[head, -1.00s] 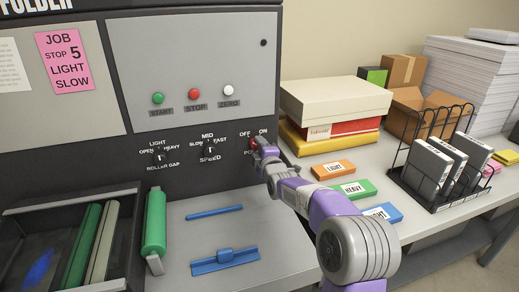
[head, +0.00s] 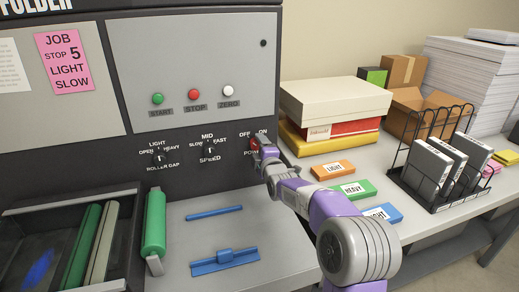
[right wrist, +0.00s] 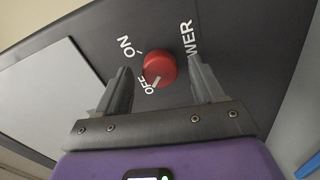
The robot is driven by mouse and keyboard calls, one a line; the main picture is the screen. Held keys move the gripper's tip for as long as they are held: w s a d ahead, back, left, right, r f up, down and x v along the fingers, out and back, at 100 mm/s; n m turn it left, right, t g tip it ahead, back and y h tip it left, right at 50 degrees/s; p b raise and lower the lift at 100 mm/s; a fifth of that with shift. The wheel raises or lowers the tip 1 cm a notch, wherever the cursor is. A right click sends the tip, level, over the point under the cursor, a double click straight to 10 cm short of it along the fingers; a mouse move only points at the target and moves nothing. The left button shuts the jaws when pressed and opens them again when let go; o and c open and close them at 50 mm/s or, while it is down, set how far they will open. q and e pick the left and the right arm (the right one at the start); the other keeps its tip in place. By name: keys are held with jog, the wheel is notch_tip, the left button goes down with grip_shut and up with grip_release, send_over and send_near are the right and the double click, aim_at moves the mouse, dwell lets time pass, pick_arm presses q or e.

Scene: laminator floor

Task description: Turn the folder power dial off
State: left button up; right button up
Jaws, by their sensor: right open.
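The folder power dial is a round red knob (right wrist: 160,68) with a white mark, on the dark front of the folder. In the right wrist view its mark points toward the OFF label (right wrist: 151,86), and the ON label (right wrist: 126,46) is to the upper left. My right gripper (right wrist: 164,82) is open, with one finger on each side of the knob and visible gaps between. In the head view the right gripper (head: 257,147) is at the panel and partly covers the red dial (head: 254,144). My left gripper is not in view.
The speed dial (head: 208,149) and roller gap dial (head: 159,155) are to the left. START (head: 158,98), STOP (head: 194,94) and ZERO (head: 228,90) buttons are above. A green roller (head: 153,222) and label blocks (head: 352,190) lie on the table, with a wire rack (head: 435,160) at right.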

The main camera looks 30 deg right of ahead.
jog(key=p+v, duration=0.1)
jog(key=v, duration=0.6)
jog(key=shift+s, duration=0.2)
dwell(0.4)
